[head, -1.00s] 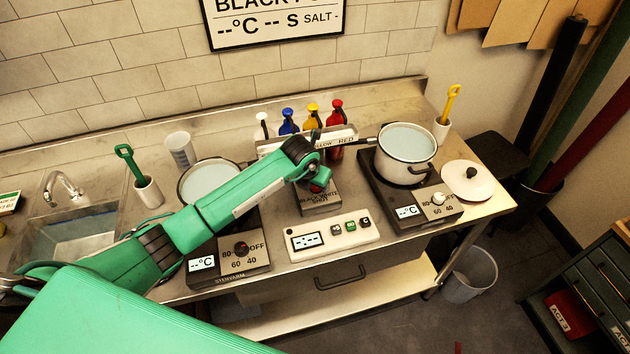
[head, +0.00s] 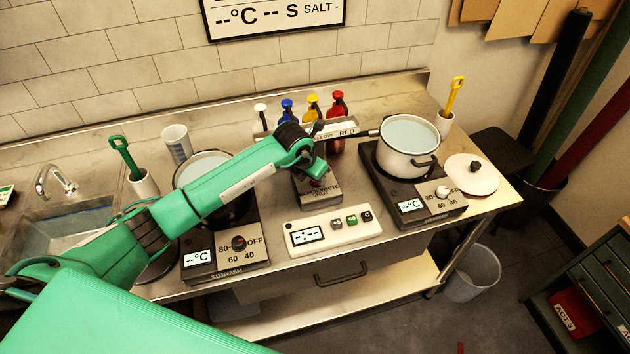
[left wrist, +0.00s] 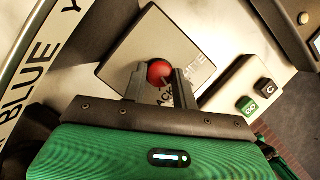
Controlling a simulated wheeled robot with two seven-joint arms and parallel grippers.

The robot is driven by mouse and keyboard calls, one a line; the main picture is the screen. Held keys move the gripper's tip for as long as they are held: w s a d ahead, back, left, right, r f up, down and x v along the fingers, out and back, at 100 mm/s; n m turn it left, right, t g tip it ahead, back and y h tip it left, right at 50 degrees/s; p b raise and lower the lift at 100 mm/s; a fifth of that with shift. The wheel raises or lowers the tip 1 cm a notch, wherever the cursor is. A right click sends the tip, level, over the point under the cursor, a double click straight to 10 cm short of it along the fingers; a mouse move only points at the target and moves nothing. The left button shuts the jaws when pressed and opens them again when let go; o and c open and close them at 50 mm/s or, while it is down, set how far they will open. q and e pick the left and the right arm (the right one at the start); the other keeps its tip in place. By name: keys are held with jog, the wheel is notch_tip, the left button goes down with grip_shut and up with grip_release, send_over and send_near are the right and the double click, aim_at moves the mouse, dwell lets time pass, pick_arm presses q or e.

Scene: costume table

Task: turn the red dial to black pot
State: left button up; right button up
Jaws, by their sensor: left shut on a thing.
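The red dial (left wrist: 160,73) shows as a round red knob on a grey box (left wrist: 122,52) with black lettering, partly readable as BLACK and WHITE. The box (head: 318,190) stands mid-counter in the head view, and my gripper covers most of the knob there. My left gripper (left wrist: 160,80) is shut on the red dial, with one finger on each side of it. The black pot (head: 185,183) stands on the left hotplate, partly hidden by my left arm. The white pot (head: 408,160) stands on the right hotplate. My right gripper is not in view.
Several coloured bottles (head: 337,110) stand behind the box, by a labelled rail (head: 347,130). A white timer panel (head: 333,231) lies in front of it. The left hotplate's control (head: 239,244) and a white lid (head: 470,175) flank the area.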

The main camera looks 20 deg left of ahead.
pick_arm(q)
jog(key=m+b, duration=0.2)
jog(key=b, duration=0.1)
jog(key=m+h+b, duration=0.1)
jog(key=m+b, duration=0.1)
jog(key=b, duration=0.1)
jog(key=shift+w+a+f+m+g+h, duration=0.1)
jog(key=shift+a+f+m+g+h, duration=0.1)
jog(key=shift+m+g+h, duration=0.15)
jog(key=shift+r+m+g+b, duration=0.2)
jog(key=shift+m+g+b, duration=0.15)
jog(key=shift+m+b, duration=0.7)
jog(key=o, duration=1)
jog(key=shift+c, duration=0.2)
